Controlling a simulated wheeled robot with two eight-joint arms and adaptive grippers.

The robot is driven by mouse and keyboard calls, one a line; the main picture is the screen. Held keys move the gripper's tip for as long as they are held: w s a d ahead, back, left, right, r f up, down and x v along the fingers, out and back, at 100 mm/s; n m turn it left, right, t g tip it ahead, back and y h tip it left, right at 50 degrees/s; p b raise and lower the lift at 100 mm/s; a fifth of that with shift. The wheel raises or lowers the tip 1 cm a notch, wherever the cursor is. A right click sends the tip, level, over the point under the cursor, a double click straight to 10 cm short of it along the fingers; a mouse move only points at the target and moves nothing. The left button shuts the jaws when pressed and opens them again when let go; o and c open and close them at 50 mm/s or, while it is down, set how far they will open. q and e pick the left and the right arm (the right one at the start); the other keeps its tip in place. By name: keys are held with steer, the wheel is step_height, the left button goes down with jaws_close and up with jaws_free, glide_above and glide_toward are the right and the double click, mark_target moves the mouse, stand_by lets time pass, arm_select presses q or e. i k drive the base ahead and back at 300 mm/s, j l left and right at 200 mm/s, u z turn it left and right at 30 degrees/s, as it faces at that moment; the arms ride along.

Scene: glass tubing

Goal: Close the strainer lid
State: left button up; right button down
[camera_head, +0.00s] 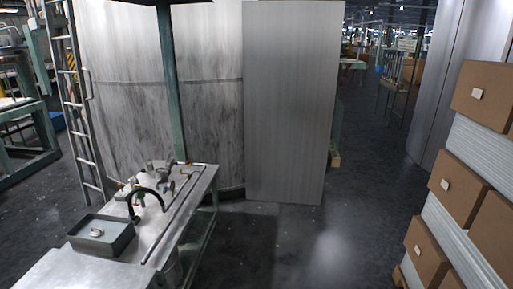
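Neither of my grippers shows in the head view. A narrow metal workbench (170,232) stands at the lower left. On it, a black curved piece (150,191) arches up beside a cluster of small grey metal fittings (160,172).
Stacked brown boxes (441,187) and white panels rise at the right. A tall grey metal panel (288,105) stands behind the bench. A ladder (78,110) and a green post (170,85) stand at the left. The dark floor (325,245) between bench and boxes is clear.

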mark_target(173, 163)
steer(key=i+j+u, duration=0.25)
steer(key=i+u, duration=0.2)
steer(key=i, duration=0.25)
steer(key=i+u, duration=0.45)
steer(key=i, duration=0.2)
steer(key=i+l, duration=0.4)
steer(key=i, duration=0.2)
steer(key=i+l+u, duration=0.1)
steer(key=i+l, duration=0.3)
steer(key=i, duration=0.2)
steer(key=i+l, duration=0.5)
steer(key=i+j+u, duration=0.05)
